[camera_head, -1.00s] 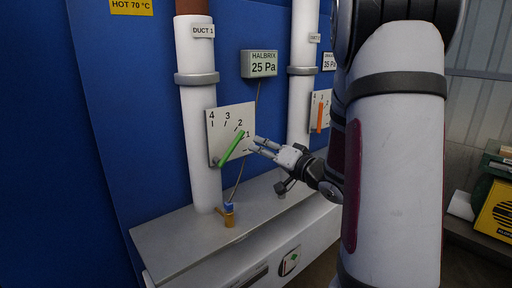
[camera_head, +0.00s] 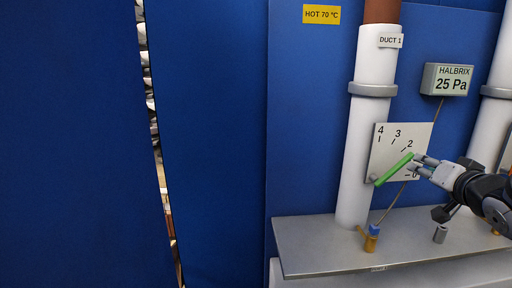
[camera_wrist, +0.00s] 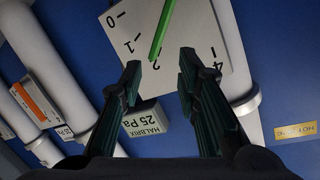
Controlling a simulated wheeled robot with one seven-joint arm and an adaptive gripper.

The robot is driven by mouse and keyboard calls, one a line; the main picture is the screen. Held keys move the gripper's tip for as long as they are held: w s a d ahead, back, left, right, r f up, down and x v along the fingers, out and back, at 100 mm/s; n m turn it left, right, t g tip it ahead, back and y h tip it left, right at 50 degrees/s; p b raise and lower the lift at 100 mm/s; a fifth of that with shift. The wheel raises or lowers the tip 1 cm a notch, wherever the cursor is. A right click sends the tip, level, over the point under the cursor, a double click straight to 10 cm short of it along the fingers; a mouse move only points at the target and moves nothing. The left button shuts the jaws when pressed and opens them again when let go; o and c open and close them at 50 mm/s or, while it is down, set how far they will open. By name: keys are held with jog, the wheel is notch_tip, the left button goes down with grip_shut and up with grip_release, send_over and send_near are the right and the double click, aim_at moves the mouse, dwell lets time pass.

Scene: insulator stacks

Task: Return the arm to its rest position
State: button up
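My gripper (camera_head: 416,164) is at the free end of a green lever (camera_head: 393,170) on the white scale plate (camera_head: 385,142) at duct 1. The lever slants up to the right, its tip close to the 2 mark. In the wrist view the two dark fingers of my gripper (camera_wrist: 160,62) are spread apart. The green lever (camera_wrist: 162,30) shows ahead, its tip near the gap between them. No object is held. I cannot tell whether a finger touches the lever. Most of my arm is outside the head view.
A display reading 25 Pa (camera_head: 447,80) hangs right of duct 1 (camera_head: 366,130). An orange lever (camera_wrist: 35,98) shows in the wrist view.

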jog(key=s+a+f+n+g+y, duration=0.2)
jog(key=s+a+n+g, duration=0.5)
jog(key=s+a, duration=1.6)
jog(key=s+g, duration=0.1)
jog(key=g, duration=0.1)
jog(key=shift+s+g+y, duration=0.4)
jog(key=shift+a, duration=0.1)
